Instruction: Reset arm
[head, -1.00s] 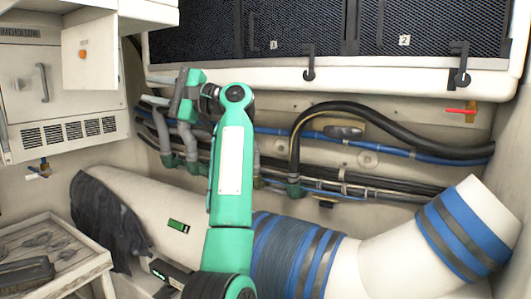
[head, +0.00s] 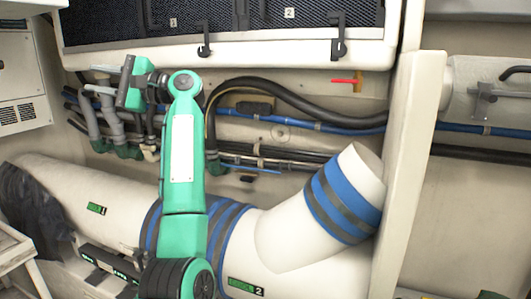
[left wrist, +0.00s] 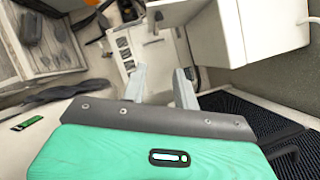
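My left arm (head: 183,150) is raised in the middle-left of the head view, green with a white panel. Its left gripper (head: 90,78) points left, in front of the wall hoses and below the mesh-fronted locker. In the left wrist view the two grey fingers of the left gripper (left wrist: 160,70) stand apart with nothing between them. The gripper is open and empty. My right gripper is in neither view.
A large white duct (head: 290,235) with blue and grey bands runs below my arm. Hoses (head: 270,95) line the wall. The mesh-fronted locker (head: 230,45) is above. A white post (head: 408,170) stands to the right. A slatted table (head: 12,250) is at the lower left.

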